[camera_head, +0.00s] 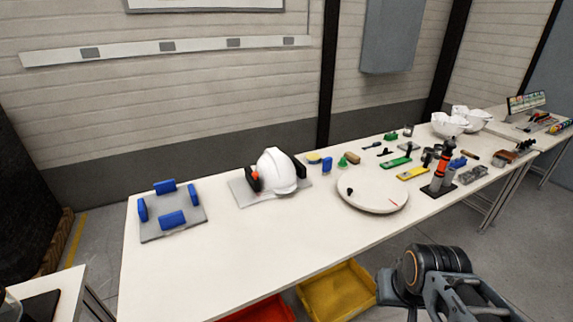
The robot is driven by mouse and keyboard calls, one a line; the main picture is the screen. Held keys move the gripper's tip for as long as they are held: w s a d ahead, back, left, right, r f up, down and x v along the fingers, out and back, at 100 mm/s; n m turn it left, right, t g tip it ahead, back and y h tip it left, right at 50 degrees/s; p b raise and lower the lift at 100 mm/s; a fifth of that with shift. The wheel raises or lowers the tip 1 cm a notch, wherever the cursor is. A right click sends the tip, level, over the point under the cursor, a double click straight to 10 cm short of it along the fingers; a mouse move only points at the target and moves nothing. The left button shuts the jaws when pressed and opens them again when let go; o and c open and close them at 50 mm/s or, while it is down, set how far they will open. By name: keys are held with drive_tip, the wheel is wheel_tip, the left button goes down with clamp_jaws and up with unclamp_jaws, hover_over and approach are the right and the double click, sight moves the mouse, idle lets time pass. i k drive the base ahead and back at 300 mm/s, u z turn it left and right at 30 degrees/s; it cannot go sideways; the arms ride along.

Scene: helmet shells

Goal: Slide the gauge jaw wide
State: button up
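I cannot tell for sure which thing is the gauge. On the right half of the long table lie a green flat tool (397,163) with a dark piece on it and a similar yellow flat tool (412,173). Both are too small to make out a jaw or its opening. A white helmet shell (279,170) sits between black pads on a grey plate (238,189), with an orange-red part at its left. My arm (435,275) shows at the lower right, in front of the table. Its fingertips cannot be seen, and nothing on the table is touched by it.
A round white disc (372,192) and a black-and-orange upright tool (442,168) stand near the table's front edge. A grey plate with blue blocks (173,224) lies at left. Yellow (337,292) and red bins are below. The table's front left is clear.

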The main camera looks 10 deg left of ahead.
sight(252, 177)
drive_tip(key=u, duration=0.05)
drive_tip(key=i, duration=0.7)
drive_tip(key=u, duration=0.75)
drive_tip(key=i, duration=0.35)
drive_tip(key=u, duration=0.35)
